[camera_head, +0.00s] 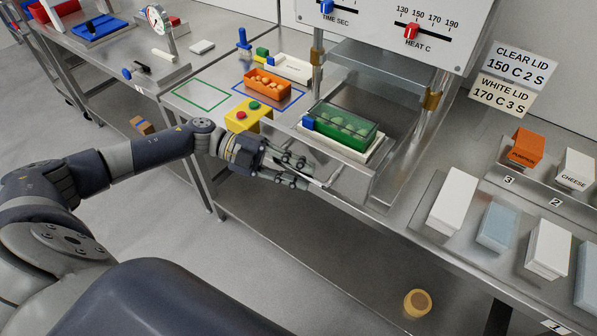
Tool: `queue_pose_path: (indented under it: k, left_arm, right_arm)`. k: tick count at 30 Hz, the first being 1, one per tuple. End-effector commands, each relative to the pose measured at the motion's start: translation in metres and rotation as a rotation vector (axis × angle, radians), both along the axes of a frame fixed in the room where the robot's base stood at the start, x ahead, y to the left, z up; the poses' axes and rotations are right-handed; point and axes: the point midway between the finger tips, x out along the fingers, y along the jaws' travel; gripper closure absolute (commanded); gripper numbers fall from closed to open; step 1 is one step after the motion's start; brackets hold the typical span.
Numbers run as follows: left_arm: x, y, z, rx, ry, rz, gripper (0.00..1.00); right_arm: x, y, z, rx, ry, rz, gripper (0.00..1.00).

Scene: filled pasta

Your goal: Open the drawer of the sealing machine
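The sealing machine (375,22) stands at the top centre, with a white panel of sliders above and metal posts below. Its steel drawer (375,176) lies low between and in front of the posts; I cannot tell how far out it is. A green tray (345,136) of pale filled pasta sits in a white holder there. A thin metal handle (325,183) shows at the drawer's front left. My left gripper (306,174) is at this handle, fingers apart; contact is not clear. My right gripper is not in view.
A yellow button box (242,117) stands close behind my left gripper. An orange tray (267,86) of pasta sits in a blue outline, beside an empty green outline (200,95). White and blue packs and lid stacks (452,200) stand at the right.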

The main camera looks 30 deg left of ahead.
Motion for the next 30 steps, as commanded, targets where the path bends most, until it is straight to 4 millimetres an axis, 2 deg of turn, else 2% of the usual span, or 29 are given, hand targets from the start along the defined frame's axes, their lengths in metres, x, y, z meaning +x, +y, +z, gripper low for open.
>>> queue_pose_path:
  k: [7,11,14,24,30]
  left_arm:
    - [0.0,0.0,0.0,0.001,0.0,-0.001,0.79]
    - [-0.001,0.008,0.001,0.001,0.001,0.001,0.79]
    - [-0.004,0.023,0.004,0.004,0.001,0.002,0.79]
    - [-0.017,0.091,0.019,0.002,0.002,0.002,0.79]
    - [-0.022,0.112,0.024,0.001,-0.001,0.001,0.79]
  right_arm:
    - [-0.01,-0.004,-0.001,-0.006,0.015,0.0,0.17]
    - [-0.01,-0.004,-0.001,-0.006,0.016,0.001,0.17]
    - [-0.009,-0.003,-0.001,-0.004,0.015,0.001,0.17]
    - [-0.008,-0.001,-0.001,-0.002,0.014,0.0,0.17]
    - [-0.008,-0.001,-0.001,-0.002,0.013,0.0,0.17]
